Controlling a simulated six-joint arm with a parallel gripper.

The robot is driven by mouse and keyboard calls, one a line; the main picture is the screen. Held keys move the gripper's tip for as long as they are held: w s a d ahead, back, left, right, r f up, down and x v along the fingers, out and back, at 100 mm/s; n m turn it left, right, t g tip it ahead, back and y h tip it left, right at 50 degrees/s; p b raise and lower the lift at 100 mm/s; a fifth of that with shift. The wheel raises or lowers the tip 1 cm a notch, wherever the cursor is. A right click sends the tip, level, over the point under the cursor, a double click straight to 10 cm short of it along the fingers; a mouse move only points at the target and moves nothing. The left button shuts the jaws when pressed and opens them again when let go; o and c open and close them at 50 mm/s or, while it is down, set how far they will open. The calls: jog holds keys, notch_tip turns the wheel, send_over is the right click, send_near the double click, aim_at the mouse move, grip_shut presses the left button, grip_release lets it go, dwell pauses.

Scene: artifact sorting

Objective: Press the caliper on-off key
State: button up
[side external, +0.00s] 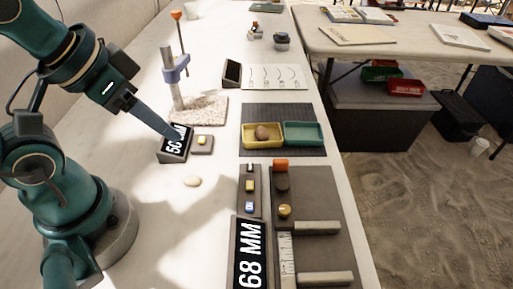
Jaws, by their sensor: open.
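The caliper seems to be the dark board with a ruler strip (287,258) and two pale bars at the lower middle; its display (249,262) reads 68 MM. A narrow key panel (258,196) beside it carries a small pale-and-dark key (250,168), a yellow key (249,185) and a blue key (249,207). I cannot read which is the on-off key. My gripper (172,134) is open, its fingers seen almost edge-on. It is up and left of the key panel, in front of another display (175,147), partly hiding it. I cannot tell whether it touches that display.
A box with a yellow key (201,140) sits beside the second display. A stand on a speckled base (198,109) rises behind. Yellow (247,142) and teal (323,135) trays lie on a dark mat. A pale stone (192,182) lies on the table; room around it is clear.

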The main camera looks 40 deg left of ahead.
grip_shut()
dwell(1.5)
